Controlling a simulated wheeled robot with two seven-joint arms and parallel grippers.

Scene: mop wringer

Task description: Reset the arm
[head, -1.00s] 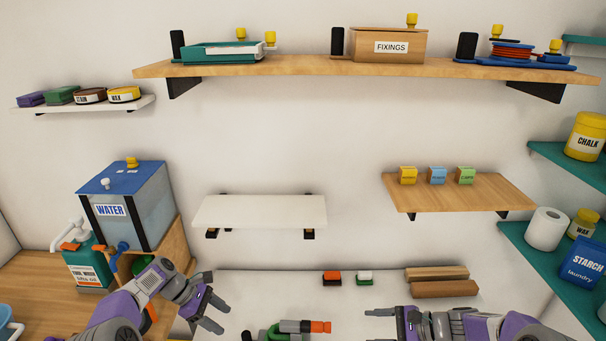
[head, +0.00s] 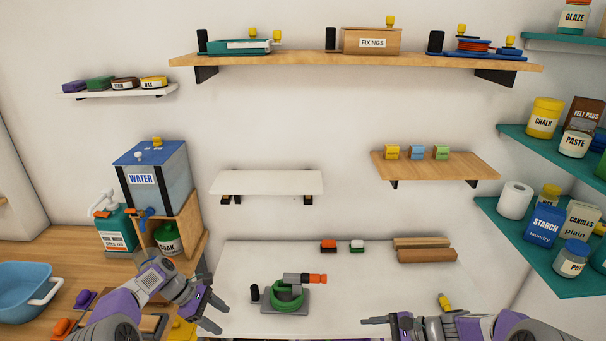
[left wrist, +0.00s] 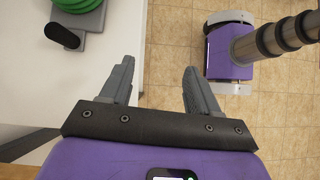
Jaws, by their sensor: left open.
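My left gripper (head: 212,306) is at the lower left in the head view, in front of the white table's left edge. Its fingers are apart and nothing is between them. The left wrist view also shows this gripper (left wrist: 158,85) with both fingers spread over the tan tiled floor, beside the table edge. My right gripper (head: 376,321) is at the lower right in the head view, over the table's front part. It is seen from the side, and I cannot tell how far its fingers are apart.
A device with a green coil and orange-tipped handle (head: 287,293) stands on the white table (head: 350,280) between my grippers. Shelves line the walls.

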